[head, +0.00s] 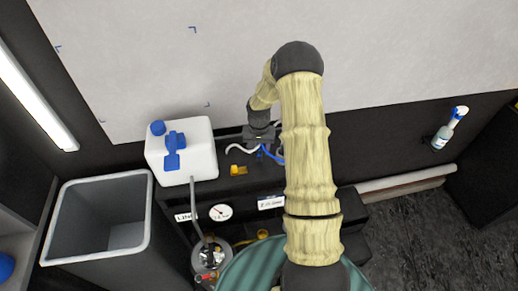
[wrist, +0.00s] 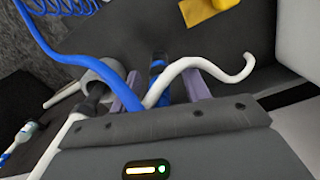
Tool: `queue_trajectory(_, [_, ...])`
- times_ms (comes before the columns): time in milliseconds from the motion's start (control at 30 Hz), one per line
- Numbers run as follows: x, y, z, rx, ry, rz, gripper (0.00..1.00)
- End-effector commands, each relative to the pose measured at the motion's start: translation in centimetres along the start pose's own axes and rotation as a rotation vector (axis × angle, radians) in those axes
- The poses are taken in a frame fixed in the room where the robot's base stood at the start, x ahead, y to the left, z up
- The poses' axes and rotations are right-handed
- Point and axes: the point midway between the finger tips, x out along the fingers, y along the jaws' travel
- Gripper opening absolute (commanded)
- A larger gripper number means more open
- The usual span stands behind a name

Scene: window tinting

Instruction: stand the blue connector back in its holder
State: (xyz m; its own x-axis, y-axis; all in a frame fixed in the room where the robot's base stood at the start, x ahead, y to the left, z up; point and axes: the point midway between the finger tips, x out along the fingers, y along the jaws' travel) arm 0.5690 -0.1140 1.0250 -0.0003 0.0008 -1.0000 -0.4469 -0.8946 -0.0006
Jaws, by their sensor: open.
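My gripper (wrist: 158,88) is open, its two pale purple fingers spread apart. In the wrist view a small blue piece that looks like the blue connector (wrist: 157,68) shows between the fingers, partly hidden by a white hose and dark parts. I cannot tell whether it is upright or touching a finger. In the head view my gripper (head: 262,140) is low over the dark bench, with a blue piece and a white hose beside it. I cannot make out the connector's holder.
A blue hose (wrist: 95,55) and a curved white hose (wrist: 200,62) cross close to my fingers. A yellow piece (head: 238,170) lies on the bench. A white jug (head: 185,160) stands left, with a grey bin (head: 100,215) beyond it. A gauge (head: 220,211) is in front.

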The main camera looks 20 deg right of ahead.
Motion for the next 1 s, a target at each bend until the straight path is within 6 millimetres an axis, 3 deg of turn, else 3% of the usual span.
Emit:
queue_trajectory(500, [0.06,0.03,-0.02,0.0,0.0,0.001,0.47])
queue_trajectory(733, [0.05,0.04,-0.02,0.0,0.0,0.001,0.01])
queue_trajectory(1000, [0.0,0.03,-0.04,0.0,0.001,0.0,0.0])
